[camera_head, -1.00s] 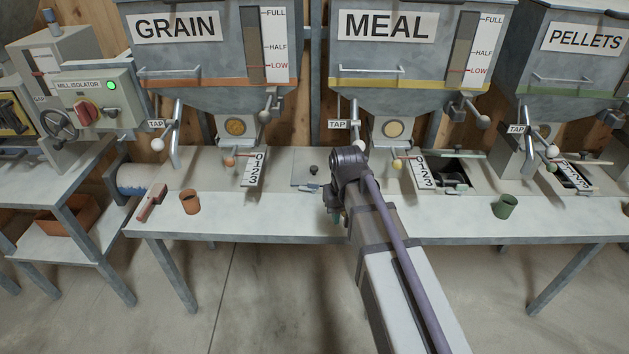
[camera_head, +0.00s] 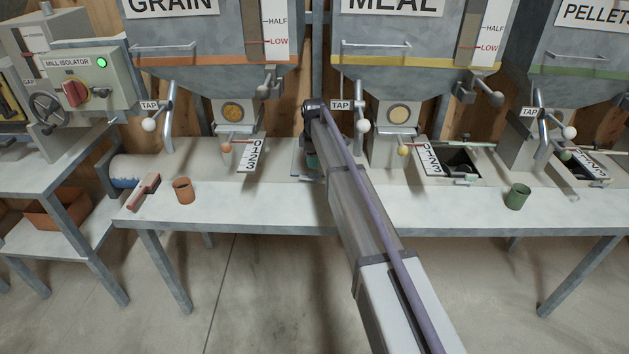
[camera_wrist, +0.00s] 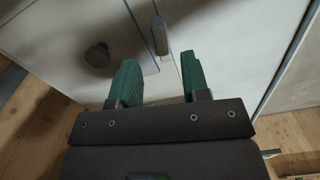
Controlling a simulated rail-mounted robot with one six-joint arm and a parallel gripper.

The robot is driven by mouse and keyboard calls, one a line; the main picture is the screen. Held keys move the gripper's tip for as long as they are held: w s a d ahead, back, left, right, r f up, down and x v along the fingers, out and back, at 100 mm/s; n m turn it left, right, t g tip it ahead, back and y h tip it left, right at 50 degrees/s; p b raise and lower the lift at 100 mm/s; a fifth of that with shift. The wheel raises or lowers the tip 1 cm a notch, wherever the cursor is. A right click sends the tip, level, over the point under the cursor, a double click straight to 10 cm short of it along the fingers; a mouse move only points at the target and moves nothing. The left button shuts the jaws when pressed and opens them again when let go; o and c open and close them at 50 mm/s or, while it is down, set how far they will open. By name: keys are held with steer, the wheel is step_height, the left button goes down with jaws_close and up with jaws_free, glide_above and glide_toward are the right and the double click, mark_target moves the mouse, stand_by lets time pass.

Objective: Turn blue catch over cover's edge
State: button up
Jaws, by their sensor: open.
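The cover (camera_wrist: 60,35) is a pale flat plate with a dark round knob (camera_wrist: 98,55) at the left of the wrist view. The catch (camera_wrist: 159,36) shows as a small grey-blue tab beside the cover's right edge. It lies roughly along that edge and appears just off the plate. My gripper (camera_wrist: 161,78) has two green fingers, apart and empty. The catch is just beyond the gap between the fingertips; contact cannot be told. In the head view my gripper (camera_head: 312,160) is low over the bench, and my arm hides the catch and most of the cover.
The bench (camera_head: 250,210) carries an orange cup (camera_head: 184,190), a brush (camera_head: 143,191) and a green cup (camera_head: 517,196). The grain slide scale (camera_head: 251,155) is left of my gripper. The meal tap handle (camera_head: 362,110) hangs close right of my arm. An open hatch (camera_head: 458,163) lies farther right.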

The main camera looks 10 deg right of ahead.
mark_target(314, 171)
step_height(314, 171, down, 5)
steer(key=b, duration=0.3)
steer(key=shift+f, duration=0.15)
steer(key=shift+r, duration=0.2)
jaws_close()
